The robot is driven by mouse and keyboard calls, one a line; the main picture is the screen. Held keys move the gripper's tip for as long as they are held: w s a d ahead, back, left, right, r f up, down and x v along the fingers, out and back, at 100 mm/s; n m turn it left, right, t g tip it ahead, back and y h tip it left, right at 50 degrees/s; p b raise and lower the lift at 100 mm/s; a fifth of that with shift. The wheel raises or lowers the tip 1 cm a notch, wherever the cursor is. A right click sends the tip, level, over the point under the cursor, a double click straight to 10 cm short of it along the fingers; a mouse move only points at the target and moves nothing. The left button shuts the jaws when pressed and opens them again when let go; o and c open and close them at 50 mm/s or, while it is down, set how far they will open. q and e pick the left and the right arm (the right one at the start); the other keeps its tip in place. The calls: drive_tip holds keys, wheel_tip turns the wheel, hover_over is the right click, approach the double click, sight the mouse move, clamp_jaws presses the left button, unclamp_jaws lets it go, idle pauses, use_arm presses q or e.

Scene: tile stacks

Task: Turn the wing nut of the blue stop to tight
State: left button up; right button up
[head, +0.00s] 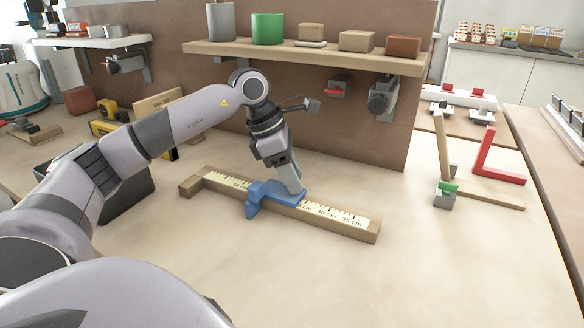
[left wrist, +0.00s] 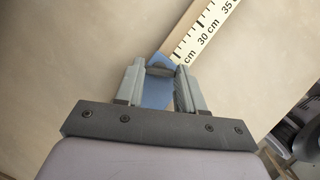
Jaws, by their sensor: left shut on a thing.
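The blue stop (head: 262,192) sits around the wooden ruler bar (head: 345,224), near the middle of its printed scale. My left gripper (head: 294,188) points down onto the top of the stop from behind. In the left wrist view the two fingers (left wrist: 160,74) stand on either side of a small dark grey piece, with the blue stop (left wrist: 156,92) below. The gripper is shut on this piece, which appears to be the wing nut. The fingers hide most of it, so its angle cannot be told. My right gripper is not in view.
A wooden shelf with a green can (head: 268,29) and several blocks hangs behind my arm. A yellow tape measure (head: 103,128) lies at the left. The front table is clear.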

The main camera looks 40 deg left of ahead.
use_arm(q)
drive_tip(key=shift+w+a+m+g+h+p, duration=0.1)
drive_tip(key=shift+m+g+h+p, duration=0.15)
drive_tip(key=shift+m+p, duration=0.45)
drive_tip(key=shift+w+m+g+h+p, duration=0.15)
drive_tip(key=shift+m+g+p, duration=0.2)
drive_tip(key=shift+m, duration=0.75)
drive_tip(key=shift+s, duration=0.1)
drive_tip(key=o, duration=1)
drive_tip(key=shift+o, duration=0.2)
drive_tip(key=v, duration=0.7)
drive_tip(key=shift+p, duration=0.35)
